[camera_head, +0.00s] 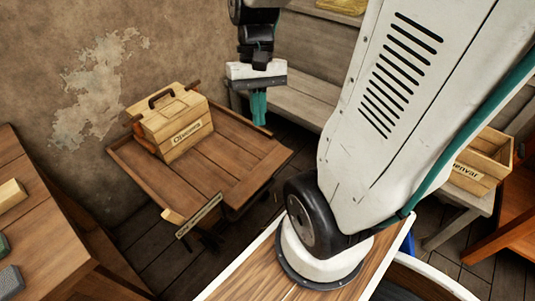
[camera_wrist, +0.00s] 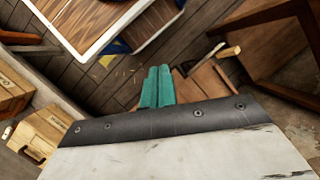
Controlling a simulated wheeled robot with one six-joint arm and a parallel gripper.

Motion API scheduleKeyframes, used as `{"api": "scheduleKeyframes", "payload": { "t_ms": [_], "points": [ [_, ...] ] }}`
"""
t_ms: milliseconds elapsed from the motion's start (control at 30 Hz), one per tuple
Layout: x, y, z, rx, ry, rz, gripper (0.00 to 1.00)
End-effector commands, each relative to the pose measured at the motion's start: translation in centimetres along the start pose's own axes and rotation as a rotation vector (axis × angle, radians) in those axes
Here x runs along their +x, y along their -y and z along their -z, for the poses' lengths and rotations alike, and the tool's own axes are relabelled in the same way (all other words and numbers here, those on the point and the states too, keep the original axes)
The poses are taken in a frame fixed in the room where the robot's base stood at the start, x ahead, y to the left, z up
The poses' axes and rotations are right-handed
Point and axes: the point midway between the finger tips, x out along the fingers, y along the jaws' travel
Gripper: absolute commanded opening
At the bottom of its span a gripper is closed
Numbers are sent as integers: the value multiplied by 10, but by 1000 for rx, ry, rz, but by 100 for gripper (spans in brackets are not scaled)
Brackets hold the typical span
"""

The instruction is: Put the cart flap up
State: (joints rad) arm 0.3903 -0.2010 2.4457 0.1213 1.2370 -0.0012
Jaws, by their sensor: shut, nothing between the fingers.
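The cart (camera_head: 222,158) is a low brown wooden one with a planked, framed top, in the left middle of the head view. A label plate (camera_head: 198,215) sits at its near edge. I cannot tell for sure which panel is the flap; no panel stands upright. Part of the cart (camera_wrist: 208,92) shows just right of my fingers in the wrist view. My gripper (camera_head: 259,107) has green fingers pointing down, closed together and empty. It is over the cart's far right side in the head view, apparently above it. The fingers also show in the wrist view (camera_wrist: 158,86).
A lidded wooden box (camera_head: 174,120) with a dark handle stands on the cart's far left part, by the wall. A workbench (camera_head: 60,240) is at left. A grey bench (camera_head: 305,95) stands behind my gripper. An open crate (camera_head: 482,160) is at right.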

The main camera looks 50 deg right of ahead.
Motion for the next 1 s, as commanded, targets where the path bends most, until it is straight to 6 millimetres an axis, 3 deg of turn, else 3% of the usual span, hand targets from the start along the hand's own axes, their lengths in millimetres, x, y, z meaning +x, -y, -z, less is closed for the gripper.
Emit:
{"api": "scheduleKeyframes", "payload": {
  "t_ms": [367,567,767,1000],
  "points": [
    [63,-50,99,387,303,355,0],
    [113,-84,149,594,422,588,0],
    [175,-122,194,807,513,843,0],
    [268,-168,238,1070,580,1169,0]
  ]
}}
